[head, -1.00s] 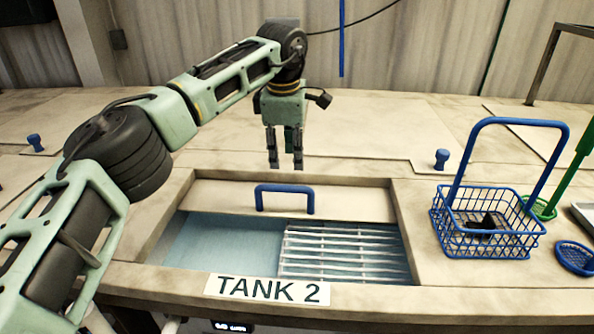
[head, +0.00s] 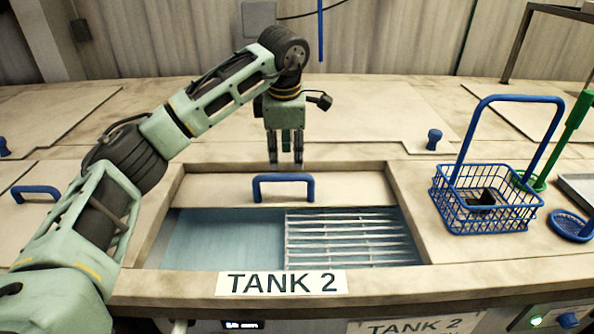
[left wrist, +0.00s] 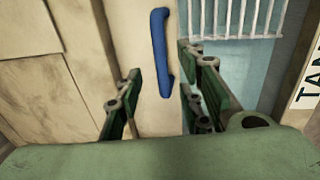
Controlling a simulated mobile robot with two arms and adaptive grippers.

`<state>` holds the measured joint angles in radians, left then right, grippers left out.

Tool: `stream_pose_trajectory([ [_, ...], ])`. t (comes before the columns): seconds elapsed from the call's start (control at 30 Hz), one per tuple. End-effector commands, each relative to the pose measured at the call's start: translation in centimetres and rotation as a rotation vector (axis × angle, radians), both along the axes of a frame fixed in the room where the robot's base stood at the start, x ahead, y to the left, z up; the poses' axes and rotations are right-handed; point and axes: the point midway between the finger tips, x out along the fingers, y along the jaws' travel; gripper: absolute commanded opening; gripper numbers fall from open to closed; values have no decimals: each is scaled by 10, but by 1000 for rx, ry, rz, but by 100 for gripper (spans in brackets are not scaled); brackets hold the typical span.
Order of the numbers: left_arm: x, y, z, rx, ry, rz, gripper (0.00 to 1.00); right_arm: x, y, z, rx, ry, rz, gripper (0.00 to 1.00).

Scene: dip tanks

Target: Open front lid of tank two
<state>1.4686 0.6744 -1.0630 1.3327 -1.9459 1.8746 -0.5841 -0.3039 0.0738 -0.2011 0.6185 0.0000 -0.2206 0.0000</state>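The front lid (head: 340,190) of tank two is a beige panel with a blue handle (head: 283,180). It is slid back, and the front part of the opening shows blue liquid (head: 225,240) and a slatted rack (head: 350,240). The label reading TANK 2 (head: 281,283) is on the front rim. My left gripper (head: 286,163) points down just behind the handle in the head view. In the left wrist view its fingers (left wrist: 160,100) are apart with nothing between them, and the blue handle (left wrist: 161,52) lies beyond the fingertips. My right gripper is not in view.
A blue wire basket (head: 487,205) with a dark item inside stands right of the opening. A green-handled tool (head: 577,120) and a blue round strainer (head: 571,226) are at the far right. Another blue handle (head: 36,192) is at the left.

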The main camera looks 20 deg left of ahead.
Motion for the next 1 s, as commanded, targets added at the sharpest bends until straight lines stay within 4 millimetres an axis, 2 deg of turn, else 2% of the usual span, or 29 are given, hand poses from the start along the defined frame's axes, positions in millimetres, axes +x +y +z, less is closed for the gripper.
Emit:
stream_pose_trajectory([
  [0.3, 8, 4, -47, -1, 6, -1, 35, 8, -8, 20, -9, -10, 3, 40],
  [0.5, 11, 5, -66, -1, 4, -3, 35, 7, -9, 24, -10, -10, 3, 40],
  [0.8, 12, 5, -69, 0, 2, -3, 34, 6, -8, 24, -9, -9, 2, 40],
  [1.0, 12, 5, -69, -1, 2, -2, 16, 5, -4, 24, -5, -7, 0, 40],
])
